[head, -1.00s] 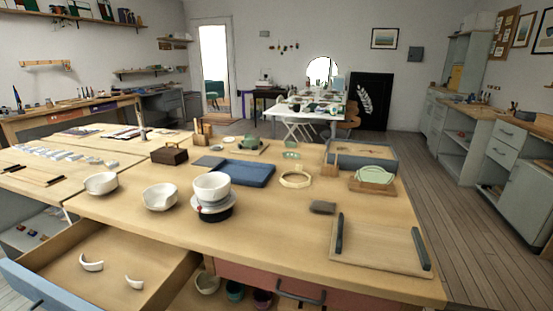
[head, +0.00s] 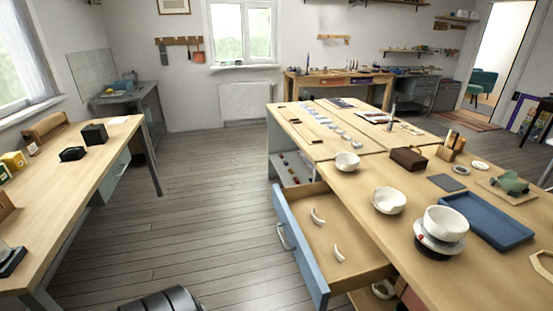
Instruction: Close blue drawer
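The blue drawer (head: 290,232) is pulled out of the left side of the wooden worktable. Its blue front faces left and carries a pale handle (head: 284,237). Two white curved ceramic pieces lie apart inside, one farther back (head: 318,216) and one nearer the front (head: 338,253). A dark rounded part at the bottom edge of the view looks like part of my own body. Neither of my grippers shows in the head view.
The worktable (head: 360,190) holds white bowls (head: 389,201), a stacked bowl and plates (head: 441,230), and a blue tray (head: 488,222). A wooden bench (head: 75,180) stands along the left. Bare plank floor (head: 205,210) lies between the bench and the drawer.

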